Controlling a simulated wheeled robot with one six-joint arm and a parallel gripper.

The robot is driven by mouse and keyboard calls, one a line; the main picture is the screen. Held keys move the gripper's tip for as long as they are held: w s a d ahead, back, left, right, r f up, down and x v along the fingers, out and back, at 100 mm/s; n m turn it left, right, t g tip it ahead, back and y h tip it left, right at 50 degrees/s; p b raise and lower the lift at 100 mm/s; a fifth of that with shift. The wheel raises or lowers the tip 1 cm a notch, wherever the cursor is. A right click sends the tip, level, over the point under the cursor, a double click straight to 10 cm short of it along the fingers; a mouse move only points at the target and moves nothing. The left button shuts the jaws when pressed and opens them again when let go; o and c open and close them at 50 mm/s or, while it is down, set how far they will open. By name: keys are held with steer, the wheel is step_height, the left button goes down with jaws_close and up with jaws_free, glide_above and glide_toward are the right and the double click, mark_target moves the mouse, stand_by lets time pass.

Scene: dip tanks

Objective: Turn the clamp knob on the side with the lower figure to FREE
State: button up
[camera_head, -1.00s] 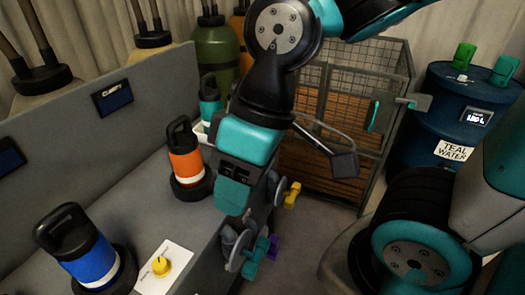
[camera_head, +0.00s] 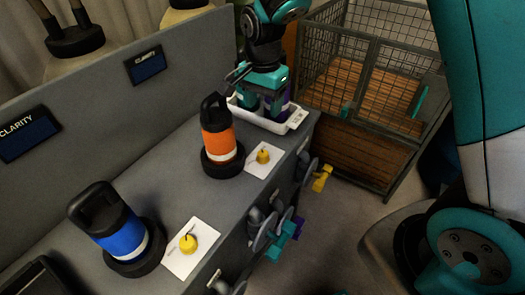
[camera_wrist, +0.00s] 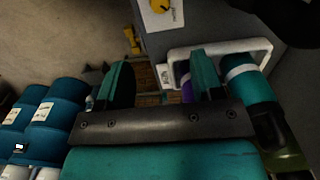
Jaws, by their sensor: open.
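Two yellow clamp knobs sit on white plates on the grey bench in the head view. One knob (camera_head: 188,243) is beside the blue canister (camera_head: 122,238); the other knob (camera_head: 263,156) is beside the orange canister (camera_head: 218,135). The plate lettering is too small to read. Two dark displays, the near display (camera_head: 28,132) and the far display (camera_head: 146,62), are marked CLARITY; I cannot read any figures. My gripper (camera_head: 262,97) is open at the white tray, beyond the orange canister and apart from both knobs. The wrist view shows the far knob (camera_wrist: 160,5) at the top.
The white tray (camera_head: 297,119) holds a teal bottle (camera_wrist: 250,88) and something purple (camera_wrist: 186,88), close to my fingers. Valve handles, one yellow (camera_head: 322,177) and one teal (camera_head: 283,240), stick out from the bench front. A wire cage (camera_head: 370,110) stands behind open floor.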

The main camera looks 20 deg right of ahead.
mark_target(263, 153)
step_height(263, 153, down, 17)
steer(key=shift+r+p, duration=0.1)
steer(key=shift+p, duration=0.5)
steer(key=shift+c, duration=0.2)
steer(key=c, duration=0.9)
